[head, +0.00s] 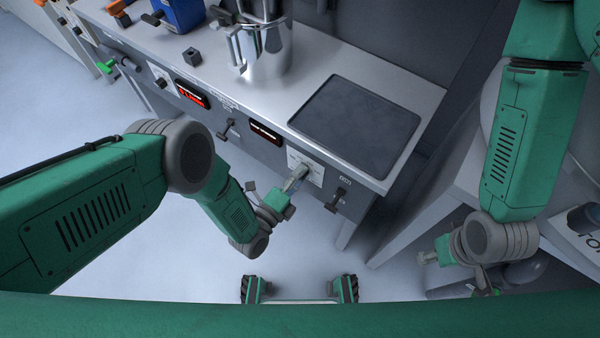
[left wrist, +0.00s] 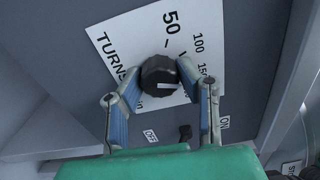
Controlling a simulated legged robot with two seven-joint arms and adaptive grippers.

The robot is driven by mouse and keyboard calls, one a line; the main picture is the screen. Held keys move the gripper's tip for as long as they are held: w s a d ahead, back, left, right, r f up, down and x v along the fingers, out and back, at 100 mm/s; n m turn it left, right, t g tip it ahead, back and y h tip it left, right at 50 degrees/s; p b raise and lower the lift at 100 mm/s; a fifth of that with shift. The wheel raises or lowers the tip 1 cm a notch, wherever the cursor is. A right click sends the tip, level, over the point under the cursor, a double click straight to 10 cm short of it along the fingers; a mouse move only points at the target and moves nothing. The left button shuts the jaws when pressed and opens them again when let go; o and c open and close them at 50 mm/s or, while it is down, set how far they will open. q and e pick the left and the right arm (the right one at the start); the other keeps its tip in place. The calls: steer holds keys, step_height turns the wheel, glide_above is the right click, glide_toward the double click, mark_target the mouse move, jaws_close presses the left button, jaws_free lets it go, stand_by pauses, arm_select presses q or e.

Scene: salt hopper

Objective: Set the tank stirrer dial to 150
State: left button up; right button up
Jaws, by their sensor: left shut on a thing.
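The stirrer dial is a black round knob (left wrist: 160,76) in the left wrist view, with a short white mark on its face. It sits on a white scale plate (left wrist: 135,42) printed with 50, 100 and 150; the other figures are partly hidden. In the head view the plate (head: 313,172) is on the bench's front panel. My left gripper (head: 299,174) is at the plate in the head view; in the left wrist view its fingers (left wrist: 163,72) are closed on the dial from both sides. My right gripper (head: 428,257) is at the lower right, away from the panel.
A black ON/OFF switch (left wrist: 185,132) is close beside the plate; it also shows in the head view (head: 335,199). The panel has a red-lit display (head: 192,94) and a dark display (head: 265,133). A steel tank (head: 266,50) and a dark flat plate (head: 355,122) are on the bench.

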arm_select(q)
steer(key=shift+s+f, duration=0.25)
steer(key=o, duration=1.1)
steer(key=shift+o, duration=0.2)
steer(key=shift+w+d, duration=0.1)
steer(key=shift+r, duration=0.1)
steer(key=v, duration=1.2)
steer(key=shift+w, duration=0.1)
